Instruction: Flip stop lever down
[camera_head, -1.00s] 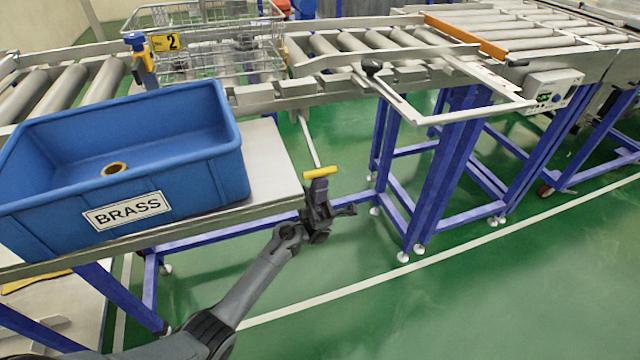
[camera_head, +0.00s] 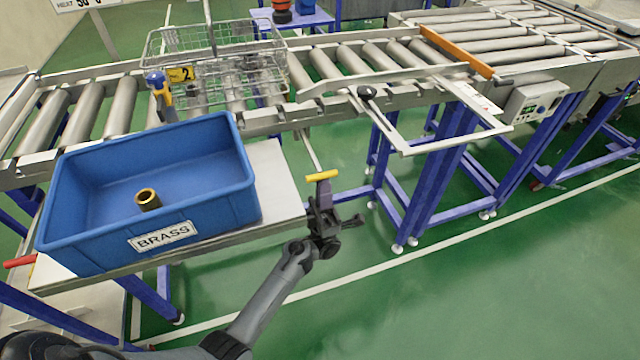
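The likely stop lever is a thin metal rod with a yellow crossbar handle (camera_head: 322,176), hanging out from the conveyor's near side and sloping down toward me. My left gripper (camera_head: 322,192) is right at this handle, its fingers just below the yellow bar. Whether the fingers are closed on it is too small to tell. Another lever-like part is a white bent bar with a black knob (camera_head: 367,92) on the conveyor's near edge, to the right and apart from my gripper. My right gripper is not in view.
A blue bin (camera_head: 90,240) labelled BRASS, with a brass bushing (camera_head: 148,199) inside, stands on a side table left of my arm. A wire basket (camera_head: 215,85) sits on the roller conveyor. A control box (camera_head: 535,105) is at the right. Green floor is clear at lower right.

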